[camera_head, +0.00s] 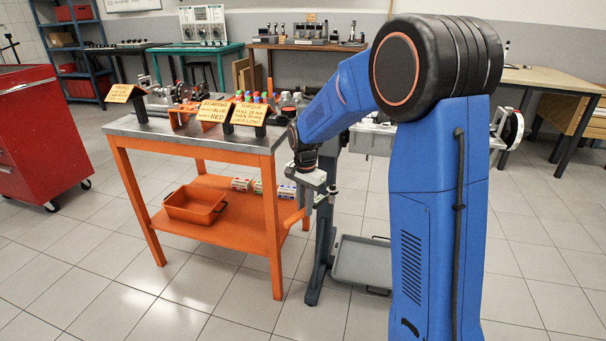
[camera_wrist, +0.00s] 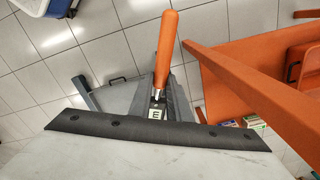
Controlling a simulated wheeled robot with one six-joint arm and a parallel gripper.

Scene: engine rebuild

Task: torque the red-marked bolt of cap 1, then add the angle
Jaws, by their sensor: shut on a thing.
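My gripper (camera_head: 318,198) hangs in front of the orange workbench's right end, beside the engine stand. In the wrist view, my gripper (camera_wrist: 160,98) is shut on an orange-handled tool (camera_wrist: 168,45). A small tag marked "E" (camera_wrist: 155,114) shows between the jaws. The tool's handle also shows in the head view (camera_head: 293,218); its working end is hidden. A grey engine part (camera_head: 372,139) on the engine stand (camera_head: 321,245) is mostly hidden behind my arm. Cap 1 and its red-marked bolt cannot be made out.
The orange workbench (camera_head: 195,148) carries instruction signs (camera_head: 248,113), coloured pieces and an orange bin (camera_head: 194,205) on its shelf. A grey tray (camera_head: 362,262) sits low at the stand. A red cabinet (camera_head: 28,135) is at left. The front floor is clear.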

